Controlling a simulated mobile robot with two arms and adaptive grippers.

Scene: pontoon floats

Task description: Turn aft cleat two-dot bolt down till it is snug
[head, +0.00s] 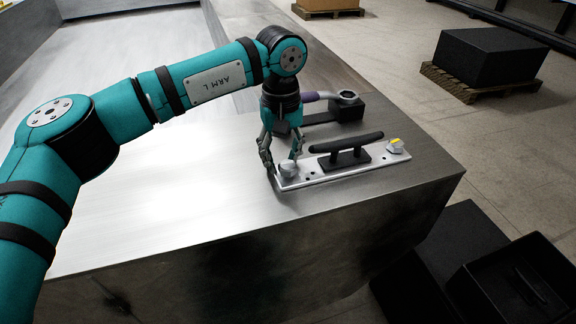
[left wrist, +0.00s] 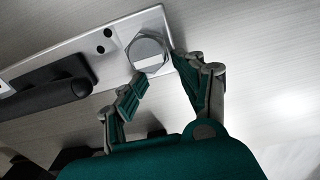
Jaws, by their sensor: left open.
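The aft cleat (head: 347,150) is a black horn bar on a pale metal plate (head: 325,176) near the corner of the metal deck. A hex bolt (head: 288,170) stands at the plate's left end. In the left wrist view two black dots mark the plate beside this bolt (left wrist: 148,50). My left gripper (head: 283,160) points down at the bolt, open, its fingers on either side of the head; it also shows in the left wrist view (left wrist: 157,76). I cannot tell whether the fingers touch it. My right gripper is not in view.
Behind the cleat, a purple-handled ring tool (head: 347,97) rests on a black block. Black bins (head: 515,280) stand on the floor, lower right; a black box (head: 490,54) sits on a pallet. The deck left of the plate is clear.

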